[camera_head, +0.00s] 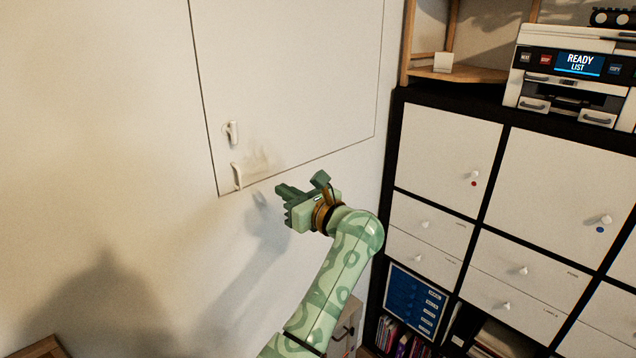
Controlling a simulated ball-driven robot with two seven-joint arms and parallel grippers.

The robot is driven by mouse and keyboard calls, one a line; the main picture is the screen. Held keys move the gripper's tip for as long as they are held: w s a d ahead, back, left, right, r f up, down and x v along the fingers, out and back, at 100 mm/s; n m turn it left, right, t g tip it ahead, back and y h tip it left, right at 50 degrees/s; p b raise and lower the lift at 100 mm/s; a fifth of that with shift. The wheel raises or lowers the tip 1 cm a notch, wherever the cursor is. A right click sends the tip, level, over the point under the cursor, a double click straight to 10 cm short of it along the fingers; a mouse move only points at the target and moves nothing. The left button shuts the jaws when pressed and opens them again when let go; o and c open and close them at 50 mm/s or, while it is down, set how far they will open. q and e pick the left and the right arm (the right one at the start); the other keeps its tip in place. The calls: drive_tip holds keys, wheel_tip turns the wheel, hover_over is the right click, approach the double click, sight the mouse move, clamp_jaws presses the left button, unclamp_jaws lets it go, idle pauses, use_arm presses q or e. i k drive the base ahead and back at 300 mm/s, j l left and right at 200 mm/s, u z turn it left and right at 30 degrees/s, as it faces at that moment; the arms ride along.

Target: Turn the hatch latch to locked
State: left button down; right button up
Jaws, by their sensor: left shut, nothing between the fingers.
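The hatch (290,75) is a large white panel set flush in the wall, outlined by a thin dark seam. Near its lower left corner is a small white latch (233,132), its lever standing roughly upright. Below the latch is a curved white handle (237,175). Whether the latch is locked cannot be told from its look. My left gripper (281,193), green, is shut and empty, with its fingers pointing left. It appears to the right of and below the latch and handle, apart from both. My right gripper is out of view.
A dark-framed shelf unit with white doors (446,148) and drawers stands at the right. A printer (570,72) with a "READY LIST" screen sits on top. The wall left of the hatch is bare. A wooden edge (45,348) shows at the lower left.

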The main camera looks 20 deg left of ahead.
sight(228, 129)
drive_tip(key=k+l, duration=0.1)
drive_tip(key=l, duration=0.35)
drive_tip(key=k+l, duration=0.15)
drive_tip(key=l, duration=0.35)
drive_tip(key=k+l, duration=0.1)
drive_tip(key=l, duration=0.35)
